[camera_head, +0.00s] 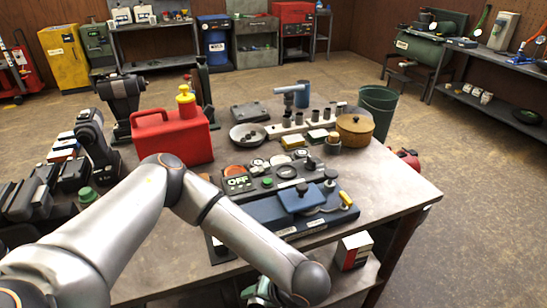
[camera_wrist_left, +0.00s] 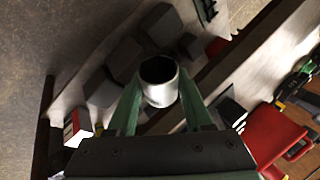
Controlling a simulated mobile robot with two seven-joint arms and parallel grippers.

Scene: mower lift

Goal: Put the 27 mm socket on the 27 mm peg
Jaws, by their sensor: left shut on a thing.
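My left gripper (camera_wrist_left: 158,78) is shut on a silver, hollow, cylindrical socket (camera_wrist_left: 160,96); its dark open end faces the wrist camera. No size mark is readable on it. In the head view the left gripper (camera_head: 262,292) shows only in part at the bottom edge, low in front of the workbench and beside my forearm; the socket cannot be made out there. A pale rail (camera_head: 287,129) with several dark upright cylinders stands at the back of the bench, well away from the gripper. I cannot tell which of its positions is the 27 mm peg. My right gripper is not in view.
The workbench (camera_head: 405,190) holds a red fuel can (camera_head: 172,137), a metal bowl (camera_head: 240,137), a round wooden container (camera_head: 354,131) and a blue fixture (camera_head: 288,205). A red-and-white box (camera_head: 354,250) stands below the bench top. The bench's right front corner is bare.

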